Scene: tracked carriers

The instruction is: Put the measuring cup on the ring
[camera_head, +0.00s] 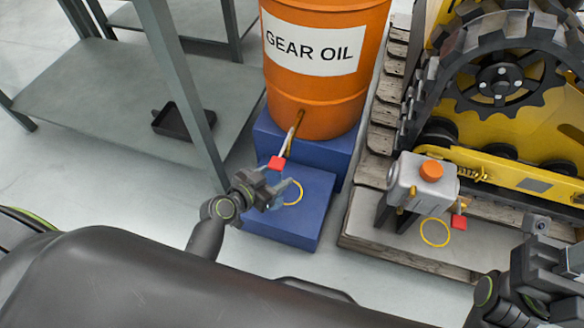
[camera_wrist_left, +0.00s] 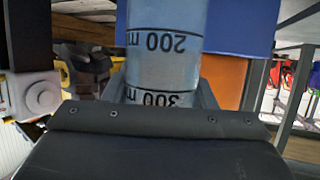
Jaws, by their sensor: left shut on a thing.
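The measuring cup (camera_wrist_left: 165,72) is a clear bluish cylinder with black marks reading 200 and 300, upside down in the left wrist view. My left gripper (camera_head: 272,192) is shut on it, with a finger on each side. In the head view the cup (camera_head: 281,187) is small and partly hidden by the gripper. It is over the blue step, beside or over a yellow ring (camera_head: 299,195) on that step; its height above it is unclear. A second yellow ring (camera_head: 434,232) lies on the pallet board. My right gripper (camera_head: 548,283) is at the lower right; its jaws are unclear.
An orange gear oil drum (camera_head: 318,95) stands on a blue block, its spout with a red handle (camera_head: 277,163) close to my left gripper. A grey tank (camera_head: 425,183) with an orange cap stands by the yellow tracked carrier (camera_head: 500,165). A grey shelf (camera_head: 90,90) is at left.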

